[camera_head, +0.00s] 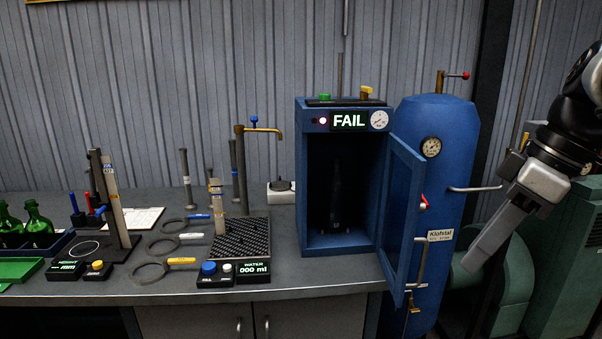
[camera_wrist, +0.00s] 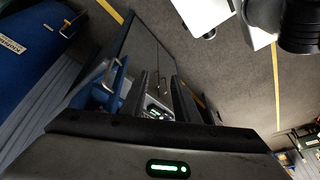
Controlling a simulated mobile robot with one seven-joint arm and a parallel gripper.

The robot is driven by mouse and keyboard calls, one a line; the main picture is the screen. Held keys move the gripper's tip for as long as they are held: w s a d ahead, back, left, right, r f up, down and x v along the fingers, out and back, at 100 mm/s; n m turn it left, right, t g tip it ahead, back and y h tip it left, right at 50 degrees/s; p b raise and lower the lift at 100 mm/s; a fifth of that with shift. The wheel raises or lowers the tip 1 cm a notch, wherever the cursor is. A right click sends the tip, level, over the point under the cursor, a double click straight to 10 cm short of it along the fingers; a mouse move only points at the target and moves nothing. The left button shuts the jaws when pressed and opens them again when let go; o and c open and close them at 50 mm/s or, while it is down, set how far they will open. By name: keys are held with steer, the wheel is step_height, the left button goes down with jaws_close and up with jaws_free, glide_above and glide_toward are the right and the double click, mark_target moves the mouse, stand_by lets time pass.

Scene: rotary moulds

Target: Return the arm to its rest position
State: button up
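My gripper (camera_head: 487,245) hangs at the right of the head view, a grey block tilted down and left. It is in front of the blue tank and the green machine, clear of the bench. In the wrist view its dark body fills the bottom, with a green status light. Two dark fingers (camera_wrist: 152,100) show above the body with a gap between them, and I see nothing held. My arm comes in from the right edge of the head view, its joints bent.
A blue cabinet (camera_head: 308,200) reading FAIL stands on the bench (camera_head: 300,280), its door (camera_head: 402,215) open to the right. A blue tank (camera_head: 445,140) stands beside it. A green machine (camera_head: 565,265) is at the right. Moulds, ring tools and green bottles (camera_head: 38,218) occupy the bench's left.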

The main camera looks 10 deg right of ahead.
steer(key=s+a+f+m+t+h, duration=0.2)
steer(key=a+f+m, duration=0.25)
steer(key=a, duration=0.35)
steer(key=s+a+f+m+t+h, duration=0.1)
steer(key=s+a+f+m, duration=0.25)
steer(key=a+f, duration=0.4)
step_height(320, 180, up, 20)
steer(key=w+p, duration=0.1)
steer(key=p, duration=1.6)
steer(key=shift+a+f+m+p, duration=0.15)
steer(key=shift+a+m+p, duration=0.15)
steer(key=shift+a+p, duration=0.15)
steer(key=shift+d, duration=0.1)
